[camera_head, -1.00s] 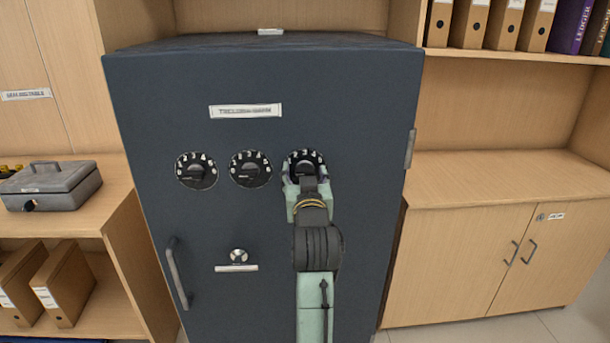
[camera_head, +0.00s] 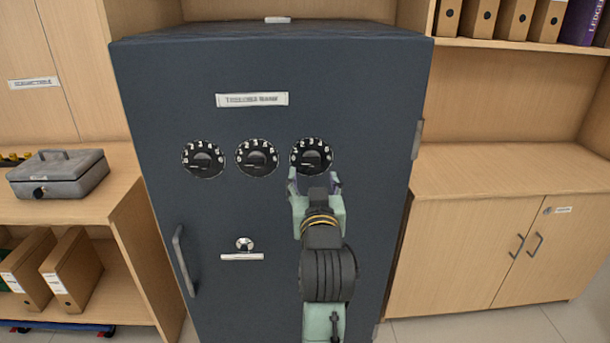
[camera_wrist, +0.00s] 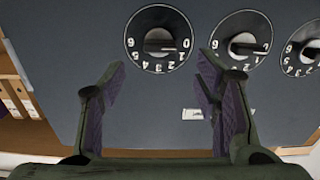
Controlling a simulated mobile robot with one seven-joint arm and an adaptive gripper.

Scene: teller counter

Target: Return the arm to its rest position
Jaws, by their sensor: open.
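My gripper (camera_head: 315,183) is in front of the dark safe (camera_head: 265,65), just below the rightmost of three black numbered dials. In the wrist view my gripper (camera_wrist: 160,100) has its two fingers spread wide with nothing between them. The right dial (camera_head: 312,156) is fully visible in the head view, apart from the fingers. The middle dial (camera_head: 256,158) and left dial (camera_head: 203,160) are beside it. In the wrist view the nearest dial (camera_wrist: 158,38) lies beyond the fingertips. My arm reaches up from the bottom of the head view.
The safe has a vertical handle (camera_head: 184,262) at its left and a small knob (camera_head: 244,244) below the dials. A grey cash box (camera_head: 58,175) stands on the left shelf. A wooden cabinet (camera_head: 480,245) is at the right. Binders (camera_head: 72,268) stand at lower left.

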